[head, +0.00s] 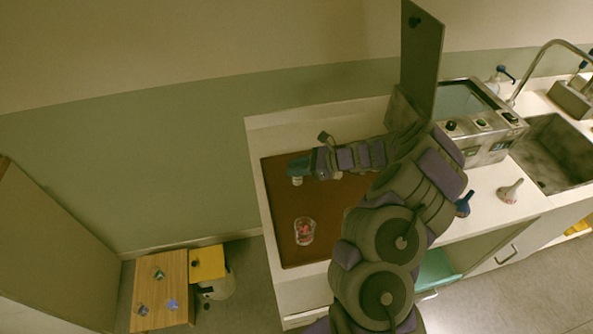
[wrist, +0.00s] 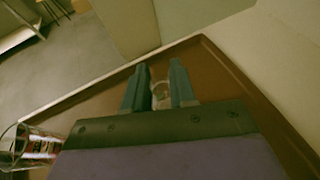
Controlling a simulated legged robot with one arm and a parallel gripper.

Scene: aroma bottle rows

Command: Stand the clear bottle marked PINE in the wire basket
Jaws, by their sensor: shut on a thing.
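My gripper (head: 300,165) reaches over the brown tray and is shut on a small clear bottle (head: 297,181). In the wrist view, the bottle (wrist: 160,94) shows between the two fingers (wrist: 158,88). Its marking cannot be read, so I cannot tell whether it says PINE. A clear, round-rimmed container (head: 304,231) with something red in or on it stands nearer the front of the tray. It also shows at the left edge of the wrist view (wrist: 38,147). I cannot make out a wire basket for certain in either view.
The brown tray (head: 279,208) lies on the white counter, mostly bare. A low wooden table (head: 170,277) stands at lower left.

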